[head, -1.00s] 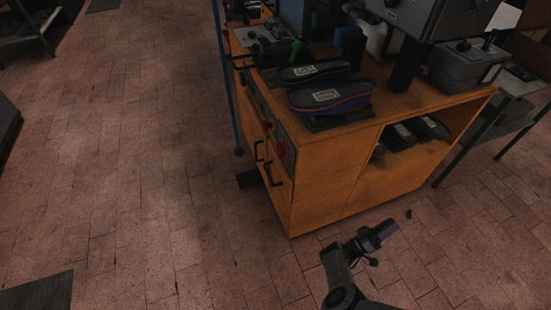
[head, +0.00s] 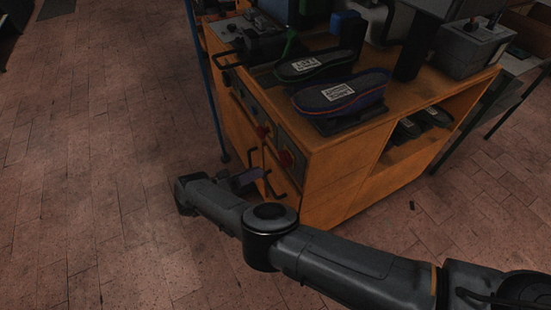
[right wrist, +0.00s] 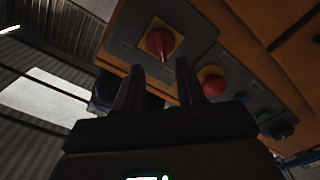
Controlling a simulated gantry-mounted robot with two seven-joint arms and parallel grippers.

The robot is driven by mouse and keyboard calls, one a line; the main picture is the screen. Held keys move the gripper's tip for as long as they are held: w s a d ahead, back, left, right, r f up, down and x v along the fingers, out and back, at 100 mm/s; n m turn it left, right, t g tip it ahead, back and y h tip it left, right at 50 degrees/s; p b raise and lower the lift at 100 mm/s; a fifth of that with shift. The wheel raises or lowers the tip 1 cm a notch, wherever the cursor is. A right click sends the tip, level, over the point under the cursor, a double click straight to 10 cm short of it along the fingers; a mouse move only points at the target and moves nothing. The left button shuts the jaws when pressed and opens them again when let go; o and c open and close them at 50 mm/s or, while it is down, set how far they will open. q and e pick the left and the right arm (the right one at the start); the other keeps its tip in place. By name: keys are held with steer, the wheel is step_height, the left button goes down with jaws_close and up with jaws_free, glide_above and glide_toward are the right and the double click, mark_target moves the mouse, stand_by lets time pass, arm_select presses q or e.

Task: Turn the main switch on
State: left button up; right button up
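The main switch is a red rotary knob on a yellow plate, on a grey panel of the orange cabinet. In the right wrist view the main switch (right wrist: 160,42) lies just ahead of the fingers; its on or off position is unclear. My right gripper (right wrist: 160,82) is open and empty, fingers apart, short of the knob. In the head view my right gripper (head: 250,178) is partly seen beside the cabinet front. My left gripper is not in view.
A red mushroom button (right wrist: 211,82) sits close to the switch, with a green button (right wrist: 263,116) farther along the panel. Black handles (head: 262,178) stick out from the cabinet (head: 340,180). Insoles (head: 342,92) lie on top. The floor at left is clear.

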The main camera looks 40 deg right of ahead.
mark_target(283, 159)
steer(key=s+d, duration=0.1)
steer(key=d, duration=0.8)
steer(key=shift+s+p, duration=0.25)
steer(key=shift+p, duration=0.2)
steer(key=shift+r, duration=0.1)
jaws_close()
